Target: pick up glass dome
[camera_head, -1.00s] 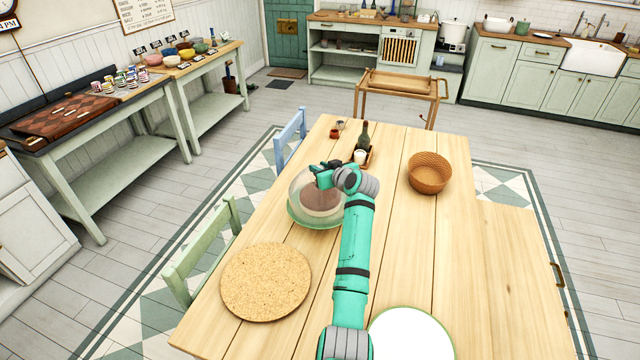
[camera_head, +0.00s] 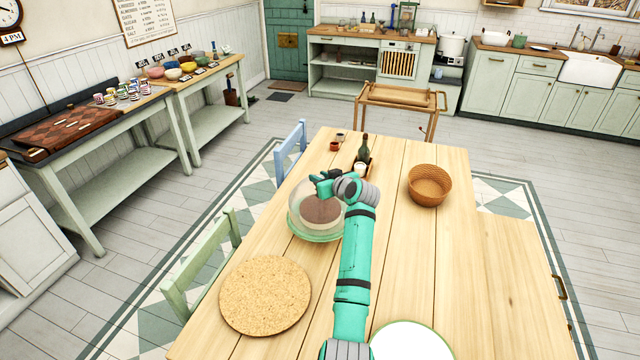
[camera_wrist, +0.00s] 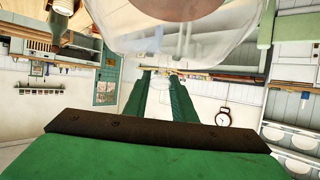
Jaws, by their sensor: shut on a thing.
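The glass dome (camera_head: 300,200) is clear and stands over a brown cake (camera_head: 321,210) on a pale green plate (camera_head: 316,236), at the left side of the wooden table. My gripper (camera_head: 322,181) is at the dome's top, shut on it. The knob between the fingers is mostly hidden by the gripper in the head view. In the wrist view the dome (camera_wrist: 215,45) fills the top of the picture, beyond my green fingers (camera_wrist: 165,92). I cannot tell whether the dome's rim is clear of the plate.
A round cork mat (camera_head: 265,295) lies at the front left and a white plate (camera_head: 411,342) at the front. A wicker basket (camera_head: 429,186) stands to the right. A dark bottle (camera_head: 363,149) and small cups are behind the dome. The table's right side is bare.

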